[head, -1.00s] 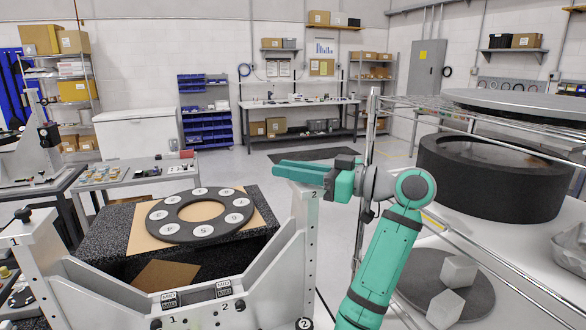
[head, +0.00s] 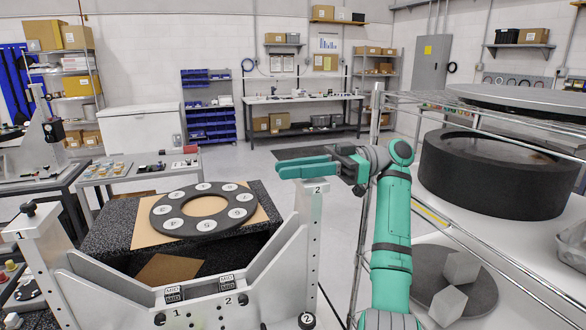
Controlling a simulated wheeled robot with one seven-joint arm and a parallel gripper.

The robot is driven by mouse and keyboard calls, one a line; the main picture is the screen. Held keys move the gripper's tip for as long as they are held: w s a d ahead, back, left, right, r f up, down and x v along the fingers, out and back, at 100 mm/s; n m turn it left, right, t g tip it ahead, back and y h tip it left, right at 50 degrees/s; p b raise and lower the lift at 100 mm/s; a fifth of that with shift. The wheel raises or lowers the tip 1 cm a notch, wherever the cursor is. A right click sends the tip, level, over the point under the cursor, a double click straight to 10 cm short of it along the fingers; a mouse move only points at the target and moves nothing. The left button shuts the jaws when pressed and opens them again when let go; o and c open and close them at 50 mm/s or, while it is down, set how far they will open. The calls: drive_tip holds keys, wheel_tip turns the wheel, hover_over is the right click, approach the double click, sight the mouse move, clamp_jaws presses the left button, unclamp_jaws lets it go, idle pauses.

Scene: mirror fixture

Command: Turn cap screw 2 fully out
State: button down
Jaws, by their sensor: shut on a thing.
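The fixture (head: 283,262) stands in the foreground with two upright posts. The left post (head: 42,240), marked 1, carries a black cap screw 1 (head: 28,210) on top. The right post (head: 309,240) is marked 2 near its top. My gripper (head: 304,167) reaches in from the right, level, directly over the top of post 2. Its two green fingers point left and are shut on cap screw 2. The screw itself is hidden by the fingers, so its height and thread cannot be seen.
A dark ring with numbered white pads (head: 155,221) lies on a brown sheet on a speckled block (head: 105,238) behind the fixture. A wire rack (head: 430,205) with a large black drum (head: 497,180) and light grey blocks (head: 448,306) stands close on the right.

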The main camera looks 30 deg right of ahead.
drive_tip(key=shift+s+a+f+n+g, duration=0.15)
drive_tip(key=shift+n+g, duration=0.55)
drive_tip(key=shift+g, duration=0.5)
drive_tip(key=c, duration=1.6)
unclamp_jaws()
drive_tip(key=s+a+r, duration=0.2)
drive_tip(key=s+r, duration=0.2)
drive_tip(key=s+a+r, duration=0.2)
drive_tip(key=s+r, duration=0.2)
drive_tip(key=s+a+r, duration=0.2)
drive_tip(key=s+r, duration=0.2)
drive_tip(key=r, duration=0.1)
drive_tip(key=shift+s+a, duration=0.25)
drive_tip(key=shift+a, duration=0.05)
drive_tip(key=shift+w, duration=0.1)
